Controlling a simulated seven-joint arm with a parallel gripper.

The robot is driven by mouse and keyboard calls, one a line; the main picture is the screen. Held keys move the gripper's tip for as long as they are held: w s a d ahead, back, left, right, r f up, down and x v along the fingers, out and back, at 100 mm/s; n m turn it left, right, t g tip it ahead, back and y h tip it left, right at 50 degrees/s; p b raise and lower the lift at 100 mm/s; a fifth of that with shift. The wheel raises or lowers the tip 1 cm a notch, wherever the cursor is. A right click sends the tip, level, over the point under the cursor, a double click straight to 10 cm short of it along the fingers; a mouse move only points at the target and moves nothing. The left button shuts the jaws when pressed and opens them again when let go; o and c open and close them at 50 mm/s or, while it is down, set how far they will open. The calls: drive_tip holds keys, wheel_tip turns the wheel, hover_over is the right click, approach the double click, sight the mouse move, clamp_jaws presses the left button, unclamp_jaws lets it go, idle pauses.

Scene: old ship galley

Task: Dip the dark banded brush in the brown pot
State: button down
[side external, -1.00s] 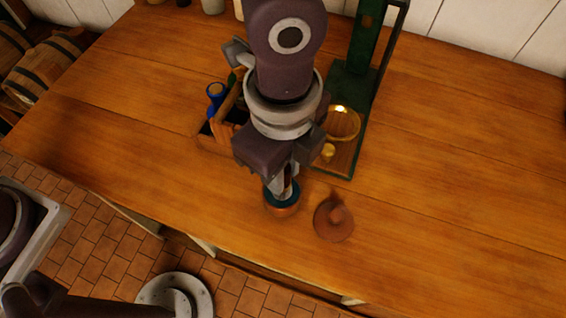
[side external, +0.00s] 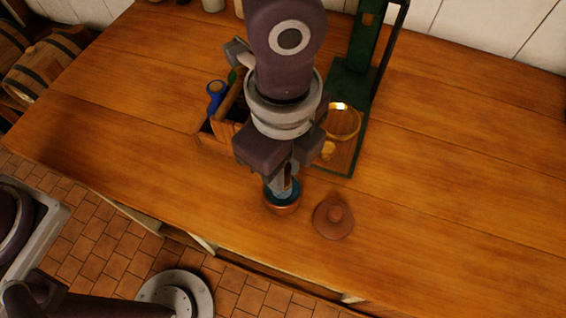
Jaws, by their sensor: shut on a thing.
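The small brown pot (side external: 283,210) stands near the front edge of the wooden worktop, with blue-teal showing inside its rim. My gripper (side external: 284,184) points down right over the pot's mouth and is shut on a slim thing, seemingly the dark banded brush (side external: 288,172). Only a little of the brush shows between the fingers, and its bands cannot be made out. Its lower end is at the pot's opening; how deep it reaches is hidden.
A brown knobbed lid (side external: 334,219) lies right of the pot. A wooden caddy (side external: 216,144) with a blue-handled item (side external: 215,92) stands behind to the left. A green stand (side external: 352,82) with a glass dish (side external: 342,122) stands behind to the right. The right worktop is clear.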

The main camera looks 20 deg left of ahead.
drive_tip(key=shift+r, duration=3.45)
wheel_tip(320, 180, up, 11)
drive_tip(key=w+a+n, duration=1)
drive_tip(key=w+a, duration=0.2)
drive_tip(key=a, duration=0.4)
drive_tip(key=w+a+n, duration=0.3)
drive_tip(key=a+n, duration=0.8)
drive_tip(key=a, duration=1)
wheel_tip(320, 180, down, 16)
drive_tip(key=shift+a, duration=0.2)
